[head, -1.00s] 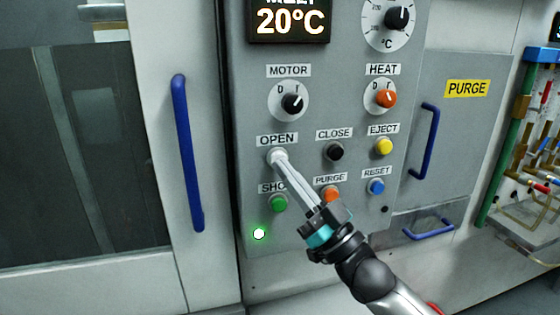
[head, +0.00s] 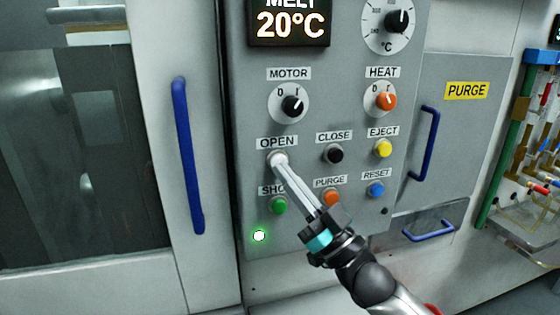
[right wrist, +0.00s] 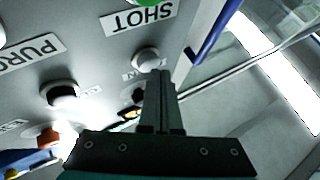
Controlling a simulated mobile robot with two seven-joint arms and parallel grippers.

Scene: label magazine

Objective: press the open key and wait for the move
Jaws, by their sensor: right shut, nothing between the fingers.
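The white open key (head: 273,158) sits under its OPEN label on the grey control panel. My right gripper (head: 280,162) comes up from the lower right, and its closed, empty fingertips overlap the key. In the right wrist view the panel looks upside down, and a white key (right wrist: 147,58) shows just beyond the fingertips (right wrist: 160,74). I cannot tell whether the fingertips touch the key or whether it is pushed in. My left gripper is not in view.
Close by are the black close key (head: 333,153), green shot key (head: 280,205), orange purge key (head: 332,198) and motor knob (head: 292,104). A green lamp (head: 260,236) is lit. A door with a blue handle (head: 187,155) and dark window (head: 85,150) stands left.

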